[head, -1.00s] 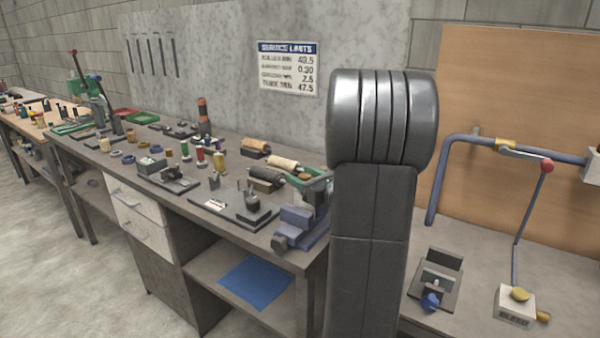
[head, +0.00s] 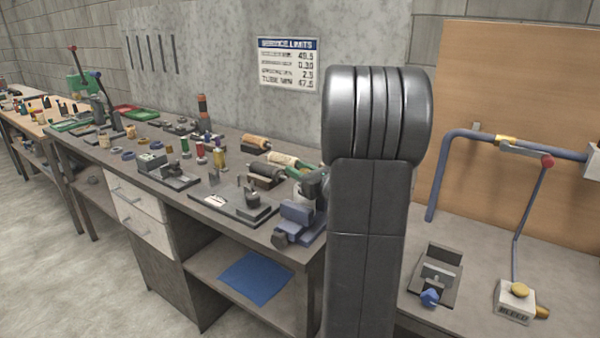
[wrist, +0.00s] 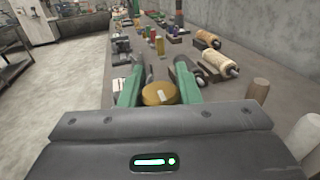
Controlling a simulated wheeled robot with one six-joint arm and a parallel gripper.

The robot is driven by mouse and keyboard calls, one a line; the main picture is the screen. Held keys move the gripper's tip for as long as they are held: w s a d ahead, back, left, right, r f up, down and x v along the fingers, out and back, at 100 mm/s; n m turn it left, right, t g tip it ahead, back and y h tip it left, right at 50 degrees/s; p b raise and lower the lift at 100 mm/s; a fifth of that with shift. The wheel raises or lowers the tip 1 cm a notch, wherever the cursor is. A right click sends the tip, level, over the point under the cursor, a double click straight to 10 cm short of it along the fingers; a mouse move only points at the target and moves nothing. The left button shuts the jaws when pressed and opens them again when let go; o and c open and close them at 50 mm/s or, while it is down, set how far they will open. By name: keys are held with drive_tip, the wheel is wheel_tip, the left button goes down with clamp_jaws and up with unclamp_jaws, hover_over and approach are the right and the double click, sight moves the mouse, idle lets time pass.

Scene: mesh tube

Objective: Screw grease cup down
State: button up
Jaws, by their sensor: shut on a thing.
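In the wrist view my gripper (wrist: 160,76) has its two green fingers on either side of a round brass cap (wrist: 158,94), which looks like the grease cup. It is shut on this cap, which has a small pale mark on its top. What lies beneath the cap is hidden. In the head view my dark arm covers most of the gripper and the cap cannot be made out. A blue vise (head: 297,222) stands at the bench's right end, close beside my arm.
The long workbench (head: 190,205) carries several small fixtures and spools. Rollers (head: 283,160) lie on stands near the wall. At right, a blue pipe (head: 463,136) with a red-knobbed lever rises above a second bench. A blue cloth (head: 255,279) lies on the lower shelf.

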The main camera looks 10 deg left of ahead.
drive_tip(key=shift+w+f+m+t+h+b, duration=0.1)
drive_tip(key=shift+f+m+t+h+b, duration=0.45)
drive_tip(key=shift+b, duration=2.55)
drive_tip(key=m+t+h+b, duration=0.1)
drive_tip(key=b, duration=0.3)
drive_tip(key=m+t+h+b, duration=0.1)
drive_tip(key=b, duration=0.3)
drive_tip(key=shift+w+d+r+t+h+b, duration=0.1)
drive_tip(key=shift+d+r+t+h+b, duration=0.05)
drive_tip(key=shift+t+h+b, duration=0.15)
drive_tip(key=m+h+b, duration=0.1)
drive_tip(key=b, duration=0.3)
drive_tip(key=shift+d+t+b, duration=0.1)
drive_tip(key=shift+t+b, duration=0.2)
drive_tip(key=shift+t, duration=0.05)
drive_tip(key=m+h+b, duration=0.1)
drive_tip(key=b, duration=0.3)
drive_tip(key=m+t+h+b, duration=0.1)
drive_tip(key=h+b, duration=0.1)
drive_tip(key=b, duration=0.3)
drive_tip(key=shift+w+d+t, duration=0.1)
drive_tip(key=shift+w+t, duration=0.05)
drive_tip(key=shift+t, duration=0.15)
drive_tip(key=shift+d+m+h+b, duration=0.1)
drive_tip(key=shift+m+h+b, duration=0.45)
drive_tip(key=shift+b, duration=0.7)
